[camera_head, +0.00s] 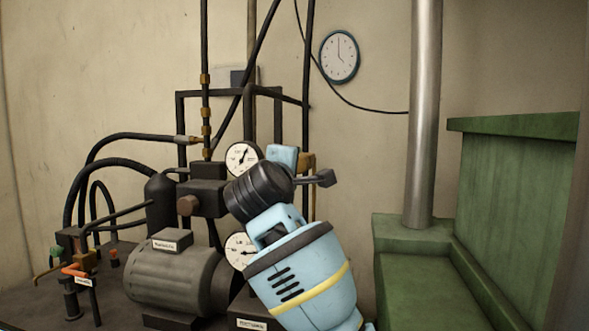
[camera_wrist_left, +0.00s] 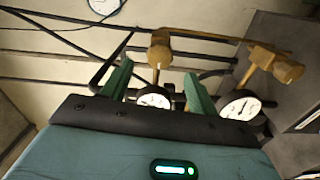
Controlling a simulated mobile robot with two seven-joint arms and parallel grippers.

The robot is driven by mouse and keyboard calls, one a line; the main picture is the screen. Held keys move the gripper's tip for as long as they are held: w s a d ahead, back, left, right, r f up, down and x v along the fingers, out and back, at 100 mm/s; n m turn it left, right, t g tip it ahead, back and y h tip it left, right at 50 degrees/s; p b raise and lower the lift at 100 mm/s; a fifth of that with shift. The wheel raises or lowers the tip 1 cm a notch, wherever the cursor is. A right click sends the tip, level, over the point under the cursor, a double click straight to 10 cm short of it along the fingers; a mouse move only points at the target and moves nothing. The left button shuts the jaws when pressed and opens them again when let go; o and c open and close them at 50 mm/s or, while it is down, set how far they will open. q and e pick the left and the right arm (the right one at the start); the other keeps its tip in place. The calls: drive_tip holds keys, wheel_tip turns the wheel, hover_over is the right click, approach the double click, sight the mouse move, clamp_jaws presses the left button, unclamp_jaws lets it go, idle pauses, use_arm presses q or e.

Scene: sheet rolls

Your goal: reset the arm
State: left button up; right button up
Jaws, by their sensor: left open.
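My left gripper (camera_wrist_left: 159,70) shows in the left wrist view with its two green fingers apart and nothing between them. Its fingers point toward the wall, with pressure gauges and brass fittings beyond. In the head view my light-blue arm with a yellow band and a black joint rises from the lower middle in front of the machine. The gripper's fingers cannot be made out there. My right gripper is in neither view.
Behind my arm stand a grey motor (camera_head: 172,276), dark pipes and a white gauge (camera_head: 242,158). Another gauge (camera_wrist_left: 241,106) shows in the left wrist view. A steel column (camera_head: 424,110) and a green bench (camera_head: 408,290) are at right. A clock (camera_head: 339,57) hangs on the wall.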

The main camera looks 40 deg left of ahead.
use_arm(q)
drive_tip(key=shift+f, duration=0.1)
idle(0.6)
drive_tip(key=w+d+f+m, duration=0.1)
drive_tip(key=w+f+m, duration=0.15)
drive_tip(key=f, duration=0.45)
drive_tip(key=w+d+f+m+h, duration=0.1)
drive_tip(key=d+f+m, duration=0.1)
drive_tip(key=f+m, duration=0.35)
drive_tip(key=w+d+f+m, duration=0.1)
drive_tip(key=w+f, duration=0.1)
drive_tip(key=f, duration=0.6)
drive_tip(key=s+d+f+m+g+h, duration=0.1)
drive_tip(key=s+d+f+m+h, duration=0.2)
drive_tip(key=f, duration=0.7)
drive_tip(key=s+d+f+m+h, duration=0.1)
drive_tip(key=d+f+m, duration=0.3)
drive_tip(key=f, duration=0.6)
drive_tip(key=s+d+f+m+g+h, duration=0.1)
drive_tip(key=s+d+f+m+h, duration=0.1)
drive_tip(key=s+f, duration=0.7)
drive_tip(key=s+d+f+m+g+h, duration=0.2)
drive_tip(key=s+d+f, duration=0.3)
drive_tip(key=s+f, duration=0.4)
drive_tip(key=s+d+f+m+g+h, duration=0.1)
drive_tip(key=s+d+f+m, duration=0.3)
drive_tip(key=s+f, duration=0.5)
drive_tip(key=shift+s+d+m+g+h, duration=0.35)
drive_tip(key=shift+s+g, duration=0.25)
drive_tip(key=shift+s, duration=0.35)
